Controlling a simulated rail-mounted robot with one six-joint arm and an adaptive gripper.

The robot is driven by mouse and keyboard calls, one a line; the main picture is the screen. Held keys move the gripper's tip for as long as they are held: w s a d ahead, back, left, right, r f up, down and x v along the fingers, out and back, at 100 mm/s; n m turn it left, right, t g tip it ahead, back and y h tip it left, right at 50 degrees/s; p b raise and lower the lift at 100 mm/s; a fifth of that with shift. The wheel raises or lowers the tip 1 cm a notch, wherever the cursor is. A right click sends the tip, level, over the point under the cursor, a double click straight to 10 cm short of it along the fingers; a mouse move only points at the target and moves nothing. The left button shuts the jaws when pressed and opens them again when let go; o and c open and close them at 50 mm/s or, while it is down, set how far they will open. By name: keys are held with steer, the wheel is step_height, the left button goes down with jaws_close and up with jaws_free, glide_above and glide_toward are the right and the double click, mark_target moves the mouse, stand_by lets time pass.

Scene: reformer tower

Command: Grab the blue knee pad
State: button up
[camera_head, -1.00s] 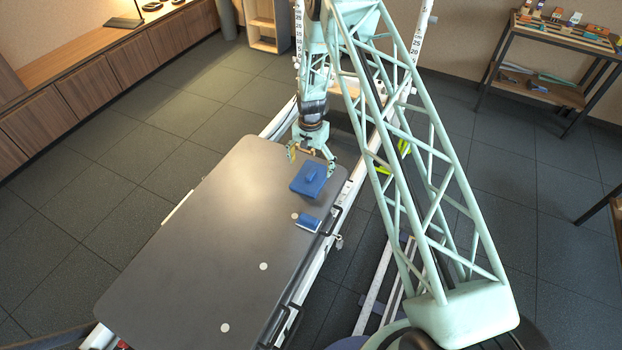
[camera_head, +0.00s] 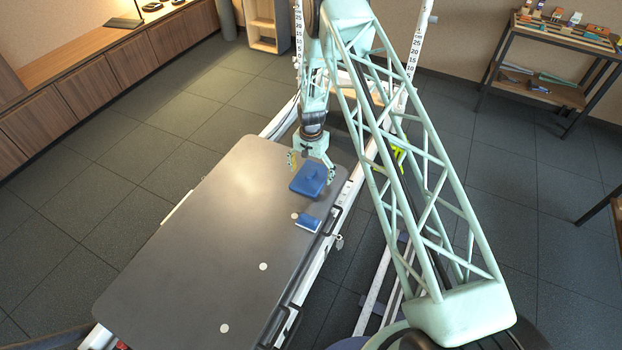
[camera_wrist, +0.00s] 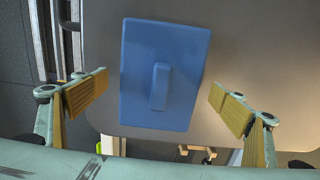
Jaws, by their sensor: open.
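The blue knee pad (camera_head: 309,180) lies on the dark grey table top near its far right corner. In the wrist view the blue knee pad (camera_wrist: 135,95) is a flat rectangle with a raised grip (camera_wrist: 160,86) in its middle. My gripper (camera_head: 311,168) is over the far edge of the pad. In the wrist view my gripper (camera_wrist: 158,104) is open, with one finger on each side of the pad's near end and a gap on both sides. Nothing is held between the fingers.
A small blue and white object (camera_head: 309,222) lies by the table's right edge, nearer than the pad. The dark table top (camera_head: 200,255) is otherwise mostly clear, with a few pale round spots. A shelf (camera_head: 548,75) with small items stands at the back right.

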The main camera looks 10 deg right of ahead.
mark_target(311, 172)
stand_by(0.4)
steer(key=c, duration=1)
steer(key=shift+r+p, duration=0.5)
steer(key=shift+r, duration=4.5)
